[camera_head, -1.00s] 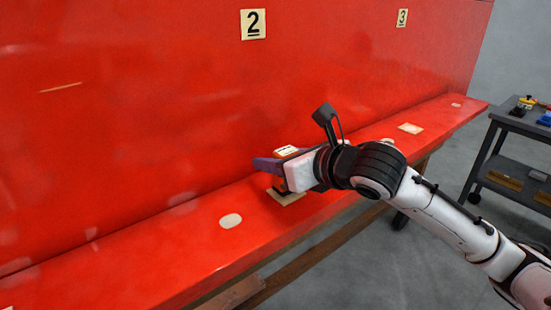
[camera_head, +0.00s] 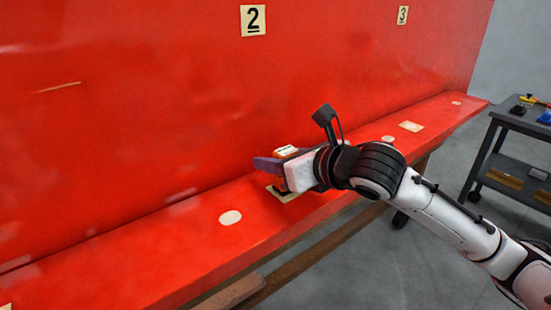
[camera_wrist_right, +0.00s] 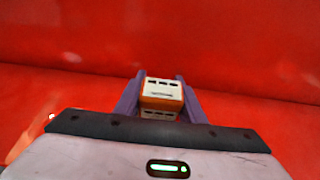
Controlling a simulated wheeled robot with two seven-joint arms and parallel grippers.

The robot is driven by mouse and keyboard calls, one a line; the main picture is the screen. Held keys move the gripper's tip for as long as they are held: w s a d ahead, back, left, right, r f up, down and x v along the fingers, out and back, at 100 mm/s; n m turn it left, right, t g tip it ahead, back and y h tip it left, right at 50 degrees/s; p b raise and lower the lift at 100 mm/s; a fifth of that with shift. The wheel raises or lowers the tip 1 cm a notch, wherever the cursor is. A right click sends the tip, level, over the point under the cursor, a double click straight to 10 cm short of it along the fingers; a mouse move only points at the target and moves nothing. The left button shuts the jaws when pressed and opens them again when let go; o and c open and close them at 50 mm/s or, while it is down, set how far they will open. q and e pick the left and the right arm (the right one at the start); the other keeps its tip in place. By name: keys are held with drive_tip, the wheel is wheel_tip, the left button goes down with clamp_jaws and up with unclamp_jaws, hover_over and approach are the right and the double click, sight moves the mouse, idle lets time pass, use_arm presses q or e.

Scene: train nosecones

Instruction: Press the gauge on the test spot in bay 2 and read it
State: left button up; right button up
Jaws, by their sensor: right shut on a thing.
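My right gripper (camera_head: 270,168) is shut on the gauge in the head view, low over the red ledge under the number 2 label (camera_head: 253,20). The gauge (camera_wrist_right: 161,92) shows in the right wrist view as a small white and orange block between two purple fingers. Its white top also shows in the head view (camera_head: 286,150). A pale square patch (camera_head: 285,196) lies on the ledge right under the gripper, partly hidden by it. I cannot tell whether the gauge touches the patch. The reading is too small to make out. My left gripper is not in view.
The red ledge (camera_head: 180,255) runs along the red wall. A number 3 label (camera_head: 403,15) is farther right. A dark cart (camera_head: 515,125) stands at right.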

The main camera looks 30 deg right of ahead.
drive_tip(key=shift+f, duration=0.1)
wheel_tip(320, 180, up, 3)
drive_tip(key=p, duration=0.3)
drive_tip(key=shift+f, duration=0.15)
drive_tip(key=shift+r, duration=2.2)
